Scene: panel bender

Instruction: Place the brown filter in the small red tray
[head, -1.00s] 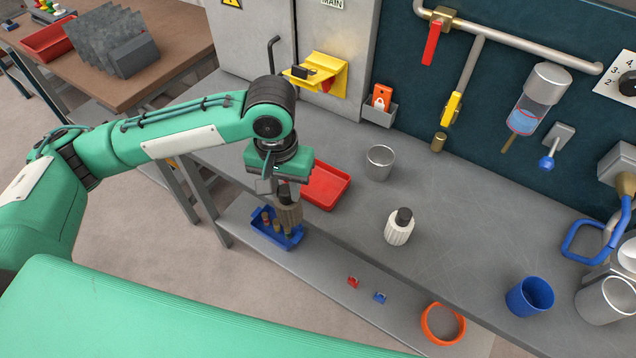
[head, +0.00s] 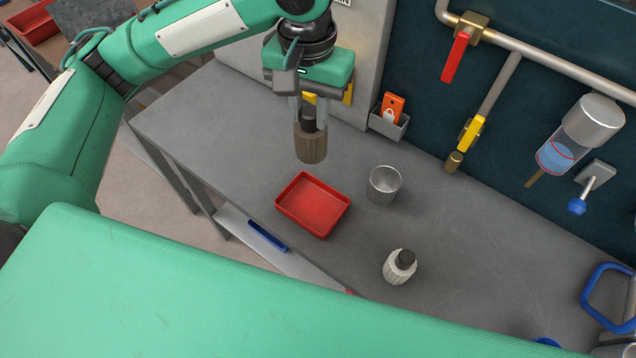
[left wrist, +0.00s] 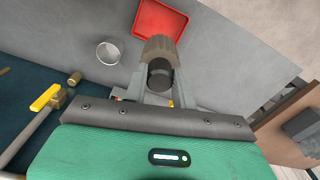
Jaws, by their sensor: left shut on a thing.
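The brown filter (head: 311,145) is a ribbed cylinder with a black top. My left gripper (head: 310,112) is shut on its black top and holds it upright in the air, behind the tray in the head view. The filter also shows in the left wrist view (left wrist: 161,50), between the two fingers (left wrist: 160,82). The small red tray (head: 313,204) lies empty on the grey bench, nearer than the filter in the head view. In the left wrist view the tray (left wrist: 168,16) shows beyond the filter, partly cut off at the top. My right gripper is not in view.
A metal cup (head: 384,185) stands right of the tray on the bench (head: 450,230). A blue bin (head: 267,236) is on the lower shelf. Pipes with red and yellow levers run along the back wall.

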